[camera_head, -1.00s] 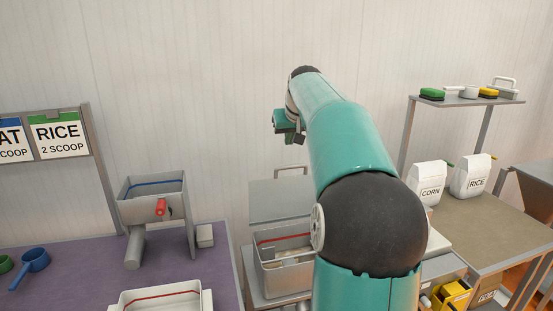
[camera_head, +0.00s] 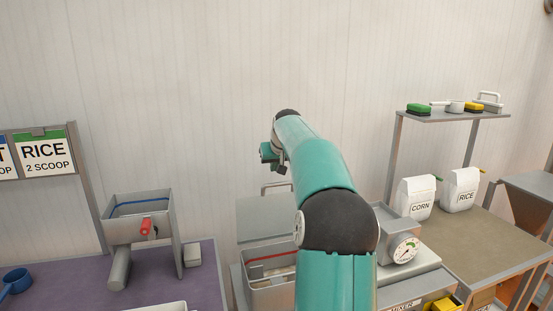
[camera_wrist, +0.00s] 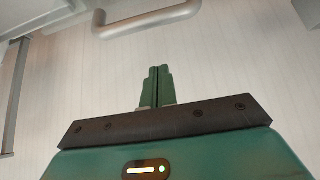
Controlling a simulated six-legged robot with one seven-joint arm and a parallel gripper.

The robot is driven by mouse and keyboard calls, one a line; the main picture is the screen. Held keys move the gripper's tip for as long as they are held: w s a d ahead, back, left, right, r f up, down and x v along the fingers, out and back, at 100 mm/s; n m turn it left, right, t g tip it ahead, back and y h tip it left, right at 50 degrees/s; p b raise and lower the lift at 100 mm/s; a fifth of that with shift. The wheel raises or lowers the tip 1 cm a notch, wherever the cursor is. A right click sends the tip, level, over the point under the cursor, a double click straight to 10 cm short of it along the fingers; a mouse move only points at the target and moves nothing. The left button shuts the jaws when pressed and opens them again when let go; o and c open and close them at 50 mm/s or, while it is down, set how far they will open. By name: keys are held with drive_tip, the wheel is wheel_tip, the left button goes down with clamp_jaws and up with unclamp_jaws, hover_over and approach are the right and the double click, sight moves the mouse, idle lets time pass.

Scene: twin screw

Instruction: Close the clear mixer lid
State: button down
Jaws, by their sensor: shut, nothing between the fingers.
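The clear mixer lid (camera_head: 258,218) stands raised behind the mixer bin (camera_head: 268,284), with a grey bar handle (camera_head: 272,186) at its top edge. The open bin has a red line inside, and my arm hides its right part. My gripper (camera_head: 268,153) is above the lid's handle in the head view; its fingers are too small to make out there. In the wrist view my gripper (camera_wrist: 155,78) has its green fingers shut together and empty. The lid handle (camera_wrist: 148,18) crosses the top of that view, ahead of the fingertips and apart from them in the picture.
A dial gauge (camera_head: 404,250) stands right of my arm. Corn (camera_head: 416,197) and rice (camera_head: 461,190) bags stand on the right table, below a shelf (camera_head: 450,115). A hopper (camera_head: 140,220) with a red handle stands on the purple table at left.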

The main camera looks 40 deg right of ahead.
drive_tip(key=shift+s+a+f, duration=0.25)
drive_tip(key=shift+s+f, duration=0.2)
drive_tip(key=shift+f, duration=0.1)
drive_tip(key=shift+s+a+f, duration=0.25)
drive_tip(key=shift+s+f, duration=0.15)
drive_tip(key=shift+f, duration=0.15)
drive_tip(key=shift+s+a, duration=0.25)
drive_tip(key=shift+s, duration=0.15)
drive_tip(key=shift+w+f, duration=0.1)
drive_tip(key=shift+f, duration=0.05)
